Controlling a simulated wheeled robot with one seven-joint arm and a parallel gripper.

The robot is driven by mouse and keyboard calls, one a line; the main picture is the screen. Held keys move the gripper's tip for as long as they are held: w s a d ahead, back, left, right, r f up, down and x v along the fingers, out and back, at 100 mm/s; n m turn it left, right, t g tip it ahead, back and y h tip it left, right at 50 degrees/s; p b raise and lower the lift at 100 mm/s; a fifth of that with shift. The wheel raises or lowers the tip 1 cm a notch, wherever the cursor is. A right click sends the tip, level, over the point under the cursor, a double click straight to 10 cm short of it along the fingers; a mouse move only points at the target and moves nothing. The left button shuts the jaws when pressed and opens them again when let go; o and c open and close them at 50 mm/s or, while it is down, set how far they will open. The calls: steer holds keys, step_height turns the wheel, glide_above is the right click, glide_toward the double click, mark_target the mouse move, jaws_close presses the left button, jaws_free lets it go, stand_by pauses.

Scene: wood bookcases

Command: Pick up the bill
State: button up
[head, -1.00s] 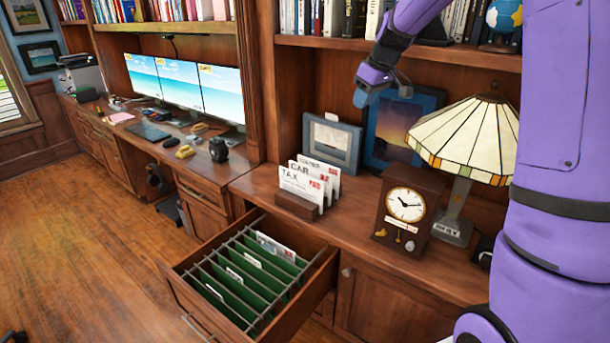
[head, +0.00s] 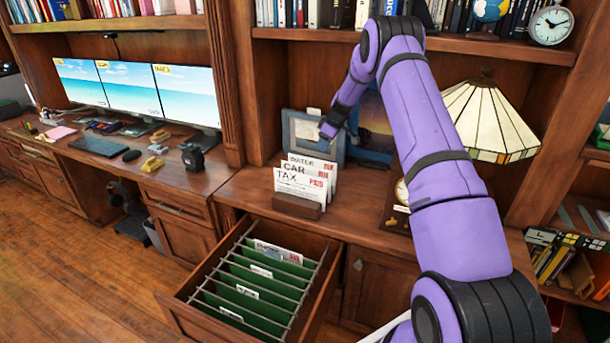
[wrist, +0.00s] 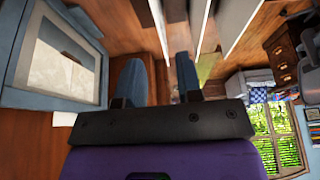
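Several white bills (head: 303,178), with the words WATER, CAR and TAX and red print, stand upright in a wooden holder (head: 297,206) on the desk top. The bills also show edge-on as pale sheets at the top of the wrist view (wrist: 239,24). My gripper (head: 328,131) is just above and behind the bills, in front of the blue picture frame. In the wrist view its two blue fingers (wrist: 158,75) are apart with nothing between them. The bills lie beyond and to the right of the fingertips, and I see no clear contact.
A blue framed picture (head: 306,137) leans behind the bills, close to my gripper. An open drawer (head: 192,315) with green hanging files juts out below. A clock (head: 401,190), partly hidden by my arm, and a stained-glass lamp (head: 490,120) stand to the right.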

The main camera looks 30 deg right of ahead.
glide_above(314, 163)
steer(key=s+d, duration=0.1)
steer(key=s, duration=0.1)
step_height(314, 163, down, 5)
steer(key=shift+w+d+x, duration=0.1)
steer(key=shift+d+x, duration=0.05)
steer(key=shift+x, duration=1.2)
steer(key=shift+w+d+x, duration=0.1)
steer(key=shift+d+x, duration=0.05)
steer(key=shift+x, duration=1.25)
jaws_close()
